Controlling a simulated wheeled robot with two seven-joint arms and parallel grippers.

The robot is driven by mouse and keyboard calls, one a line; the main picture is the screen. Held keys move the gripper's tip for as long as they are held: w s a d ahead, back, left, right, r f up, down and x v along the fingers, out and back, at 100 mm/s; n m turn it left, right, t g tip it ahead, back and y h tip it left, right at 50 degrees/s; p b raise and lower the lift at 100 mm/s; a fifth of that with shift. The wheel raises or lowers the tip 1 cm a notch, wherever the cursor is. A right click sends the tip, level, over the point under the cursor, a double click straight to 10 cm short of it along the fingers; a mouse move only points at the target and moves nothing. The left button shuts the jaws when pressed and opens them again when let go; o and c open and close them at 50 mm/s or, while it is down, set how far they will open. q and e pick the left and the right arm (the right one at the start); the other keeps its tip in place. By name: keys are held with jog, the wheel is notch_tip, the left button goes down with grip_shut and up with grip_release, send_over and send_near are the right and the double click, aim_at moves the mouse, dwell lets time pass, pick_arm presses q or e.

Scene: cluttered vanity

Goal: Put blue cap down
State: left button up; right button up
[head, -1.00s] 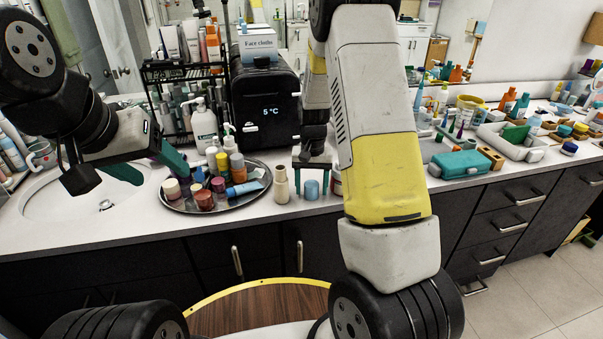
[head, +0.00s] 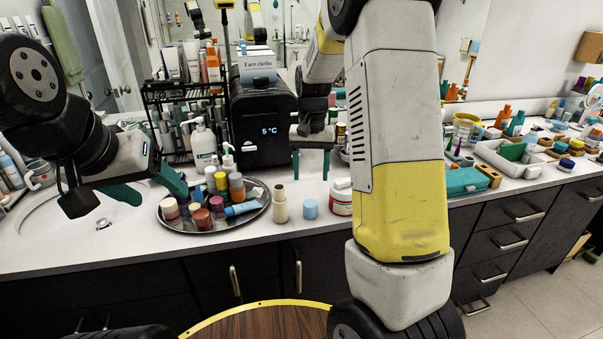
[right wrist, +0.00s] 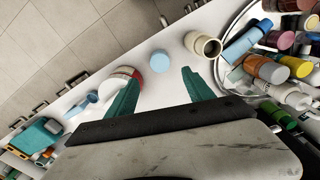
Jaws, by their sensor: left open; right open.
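The light blue cap (head: 310,208) stands on the white counter between a beige open bottle and a white jar. In the right wrist view the cap (right wrist: 160,61) sits just beyond the fingertips, touching neither finger. My right gripper (head: 312,176) is open and empty, above and behind the cap; its teal fingers also show in the right wrist view (right wrist: 160,75). My left gripper (head: 166,188) is at the left over the sink side, with teal fingers apart and nothing seen between them.
The beige bottle (head: 280,205) stands left of the cap and the white jar with a red label (head: 341,198) stands right. A round metal tray (head: 214,226) holds several bottles and jars. A black cooler box (head: 262,125) stands behind. The counter's front edge is close to the cap.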

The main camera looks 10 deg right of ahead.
jog(key=s+a+r+n+t, duration=0.1)
jog(key=s+r+t, duration=0.1)
jog(key=s+r, duration=0.3)
jog(key=s+a+r+n+t+y, duration=0.1)
jog(key=s+r, duration=0.4)
jog(key=s, duration=0.6)
jog(key=s+a+r+n+t+y, duration=0.1)
jog(key=s+r+t, duration=0.2)
jog(key=s+r, duration=0.2)
jog(key=s, duration=0.3)
jog(key=shift+n, duration=0.3)
